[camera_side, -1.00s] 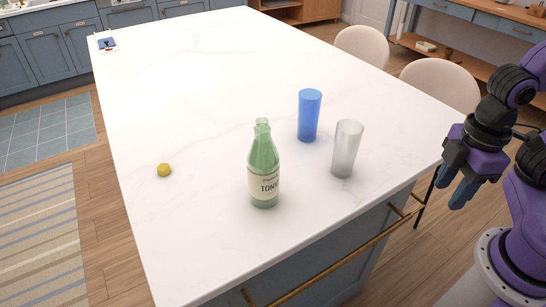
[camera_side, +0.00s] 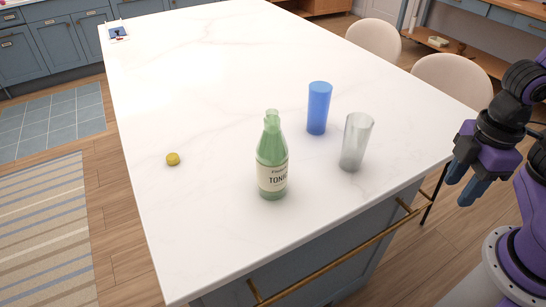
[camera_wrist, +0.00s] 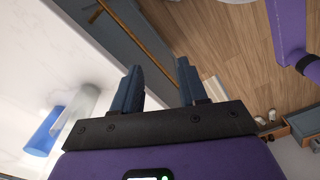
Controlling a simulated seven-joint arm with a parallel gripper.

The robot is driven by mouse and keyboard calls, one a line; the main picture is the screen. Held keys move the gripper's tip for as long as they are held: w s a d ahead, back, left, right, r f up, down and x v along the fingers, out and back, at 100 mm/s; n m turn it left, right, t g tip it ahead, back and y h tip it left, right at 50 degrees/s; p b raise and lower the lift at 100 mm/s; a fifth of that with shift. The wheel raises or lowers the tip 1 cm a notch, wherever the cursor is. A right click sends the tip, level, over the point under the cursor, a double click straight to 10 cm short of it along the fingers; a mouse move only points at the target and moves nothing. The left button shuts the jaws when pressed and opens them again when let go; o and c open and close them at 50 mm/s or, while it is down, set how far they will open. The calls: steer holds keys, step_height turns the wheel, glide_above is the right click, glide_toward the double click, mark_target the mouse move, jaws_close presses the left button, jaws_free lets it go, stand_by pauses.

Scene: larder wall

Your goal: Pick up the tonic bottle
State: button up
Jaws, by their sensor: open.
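The tonic bottle (camera_side: 272,160) is green glass with a cream label and stands upright on the white counter, near its front edge. My gripper (camera_side: 462,187) is open and empty at the right, beyond the counter's edge and well apart from the bottle. In the wrist view my gripper (camera_wrist: 161,84) shows two blue fingers spread apart with nothing between them. The bottle does not show in the wrist view.
A clear glass (camera_side: 356,143) and a blue cup (camera_side: 318,108) stand right of the bottle, between it and my gripper. A yellow cap (camera_side: 173,159) lies to the left. The counter (camera_side: 215,75) is mostly clear. A brass rail (camera_side: 345,258) runs along its front.

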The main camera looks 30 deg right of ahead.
steer(key=o, duration=1)
steer(key=n+t+h, duration=0.3)
steer(key=n+t, duration=1)
steer(key=n, duration=0.8)
glide_toward(279, 172)
steer(key=x, duration=0.8)
steer(key=shift+x, duration=2.9)
